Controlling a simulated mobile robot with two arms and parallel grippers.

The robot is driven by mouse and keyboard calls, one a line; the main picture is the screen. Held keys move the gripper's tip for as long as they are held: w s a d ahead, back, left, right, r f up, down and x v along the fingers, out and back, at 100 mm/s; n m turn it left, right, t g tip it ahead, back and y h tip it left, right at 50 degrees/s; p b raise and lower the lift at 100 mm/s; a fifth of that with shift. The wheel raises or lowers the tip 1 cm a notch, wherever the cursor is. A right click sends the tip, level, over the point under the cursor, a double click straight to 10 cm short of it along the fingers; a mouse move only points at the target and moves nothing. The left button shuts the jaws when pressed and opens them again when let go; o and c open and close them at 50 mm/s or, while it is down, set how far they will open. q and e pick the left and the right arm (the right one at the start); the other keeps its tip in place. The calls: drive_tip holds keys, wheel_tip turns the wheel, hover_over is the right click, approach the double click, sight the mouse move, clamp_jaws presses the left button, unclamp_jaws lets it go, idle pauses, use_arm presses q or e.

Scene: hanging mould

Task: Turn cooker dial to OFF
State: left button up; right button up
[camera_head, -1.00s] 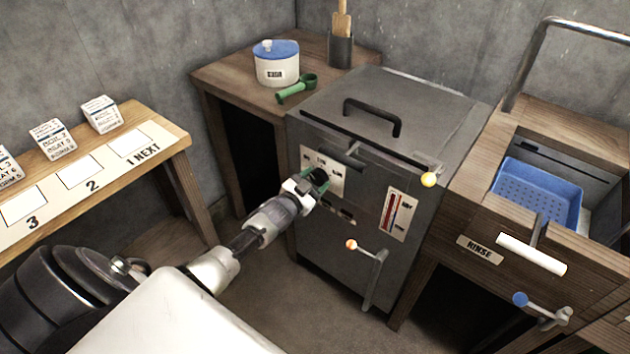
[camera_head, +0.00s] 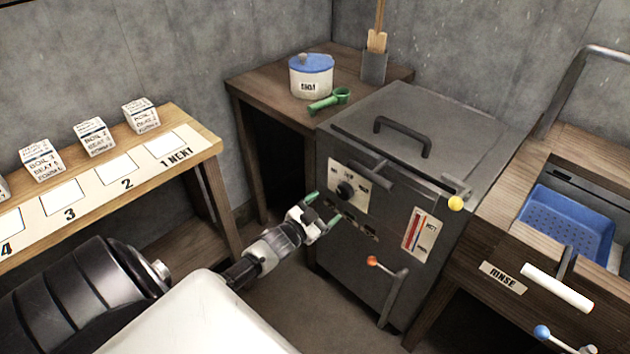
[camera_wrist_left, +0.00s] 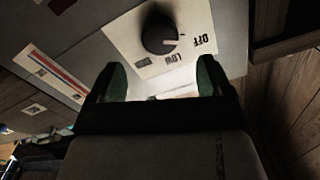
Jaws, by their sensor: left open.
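The cooker (camera_head: 385,260) is a dark grey box with a lid. Its dial is a round black knob (camera_head: 345,191) on a pale label plate (camera_head: 352,182) on the front. In the left wrist view the knob (camera_wrist_left: 160,34) sits beyond my fingertips, with OFF and LOW printed beside it. The knob's light mark points to the right in that view, between LOW and OFF. My left gripper (camera_head: 325,210) is open and empty, with green fingertips, a little below and left of the dial and apart from it. My right gripper is not in view.
A bar handle (camera_head: 372,170) juts out above the dial. A table (camera_head: 270,92) stands behind left, and a rinse unit (camera_head: 500,277) at right.

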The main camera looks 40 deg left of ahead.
use_arm(q)
drive_tip(key=s, duration=0.3)
drive_tip(key=shift+s+a, duration=0.15)
drive_tip(key=shift+s, duration=0.2)
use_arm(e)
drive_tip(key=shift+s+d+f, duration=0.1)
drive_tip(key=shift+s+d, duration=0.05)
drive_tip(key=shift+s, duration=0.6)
